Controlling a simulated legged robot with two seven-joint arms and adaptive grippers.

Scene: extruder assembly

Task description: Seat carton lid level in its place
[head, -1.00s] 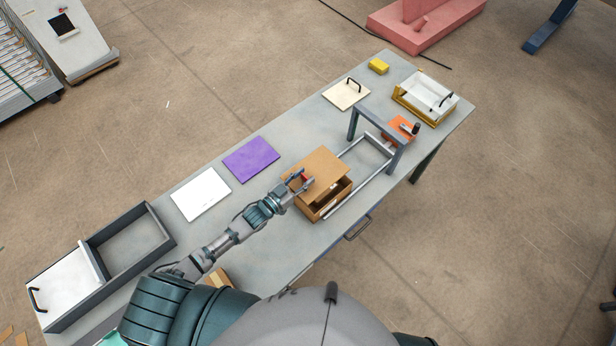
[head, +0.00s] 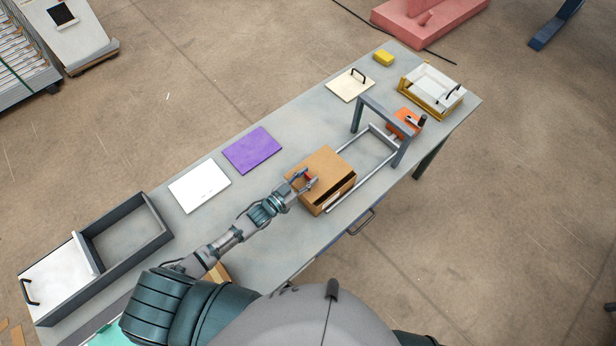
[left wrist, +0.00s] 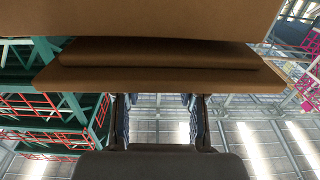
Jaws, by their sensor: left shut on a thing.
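The brown carton (head: 323,203) stands on the table at the near end of a metal rail frame. Its brown lid (head: 330,160) lies over the top and looks close to level. A dark slot shows on the carton's right-hand side, below the lid. In the left wrist view, my left fingers (left wrist: 160,118) reach up to brown panels (left wrist: 160,78); the grip is hidden there. Whether the lid touches the rim all round cannot be told. My right gripper is out of view.
The rail frame with a grey arch (head: 384,125) stands right behind the carton. A purple sheet (head: 252,150) and a white panel (head: 199,186) lie left of it. A grey open box (head: 125,232) stands at the left end. Bare table lies between.

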